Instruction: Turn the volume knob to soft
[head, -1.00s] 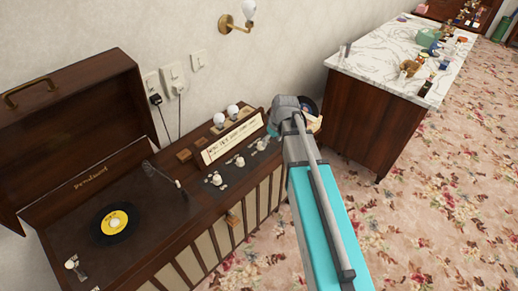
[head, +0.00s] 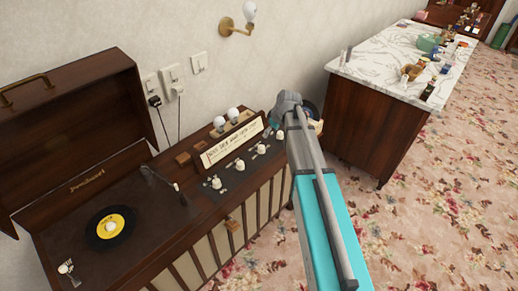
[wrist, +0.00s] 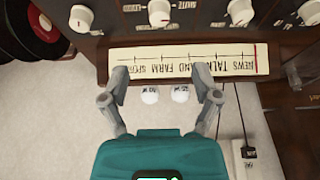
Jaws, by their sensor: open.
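The record-player console (head: 195,215) has a row of white knobs on its front right panel. In the head view they are a left knob (head: 216,183), a second (head: 239,164), a third (head: 261,148) and a right one (head: 280,134). The wrist view shows them upside down along the top edge, from a left knob (wrist: 80,18) to a second (wrist: 159,12) and others. I cannot read which is the volume knob. My gripper (wrist: 160,82) is open and empty, its fingers over the tuning dial (wrist: 185,60), apart from the knobs. My arm mostly hides it in the head view.
Two white bulbs (head: 226,118) stand behind the dial. A record (head: 110,226) lies on the turntable at left, under the raised lid (head: 75,125). Wall sockets with plugs (head: 155,100) are behind. A marble-topped cabinet (head: 395,60) stands at right; floral carpet (head: 430,200) lies in front.

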